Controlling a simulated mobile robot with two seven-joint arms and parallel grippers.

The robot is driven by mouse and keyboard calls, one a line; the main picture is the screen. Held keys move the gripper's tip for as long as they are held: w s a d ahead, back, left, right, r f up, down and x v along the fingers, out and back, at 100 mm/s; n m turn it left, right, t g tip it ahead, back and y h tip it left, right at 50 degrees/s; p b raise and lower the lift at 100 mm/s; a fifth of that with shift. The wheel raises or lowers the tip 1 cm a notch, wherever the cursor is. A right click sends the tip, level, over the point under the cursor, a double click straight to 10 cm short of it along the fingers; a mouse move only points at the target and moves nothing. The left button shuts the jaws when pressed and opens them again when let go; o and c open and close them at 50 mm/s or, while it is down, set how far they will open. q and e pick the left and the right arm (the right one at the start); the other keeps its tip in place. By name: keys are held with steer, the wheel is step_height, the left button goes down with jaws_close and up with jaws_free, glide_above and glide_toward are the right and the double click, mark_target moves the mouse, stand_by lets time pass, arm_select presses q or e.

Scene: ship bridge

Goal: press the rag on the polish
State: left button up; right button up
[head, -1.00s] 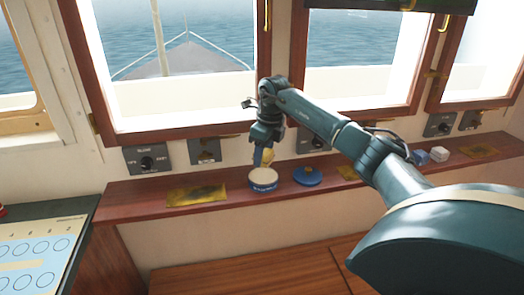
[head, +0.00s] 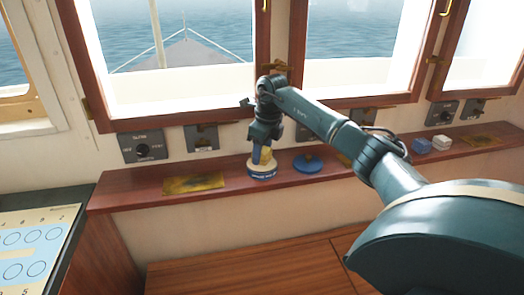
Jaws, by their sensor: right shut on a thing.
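The polish (head: 262,174) is a round tin with a pale top and a blue band, standing on the wooden ledge below the window. My right gripper (head: 262,158) is directly above the tin, pointing down. It is shut on the yellow rag (head: 266,155), which is at the tin's open top and appears to touch it. The gripper hides part of the rag and the tin's top. My left gripper does not show.
A blue lid (head: 308,163) lies on the ledge (head: 225,199) right of the tin. Brass plates (head: 194,184) lie along the ledge. A blue block (head: 422,145) and a white block (head: 441,142) stand farther right. Window frames rise behind.

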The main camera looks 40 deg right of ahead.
steer(key=shift+f, duration=0.5)
stand_by(0.5)
steer(key=shift+f, duration=0.1)
stand_by(1.3)
step_height(320, 180, up, 5)
steer(key=p, duration=0.4)
steer(key=shift+r+p, duration=0.7)
steer(key=shift+r, duration=0.4)
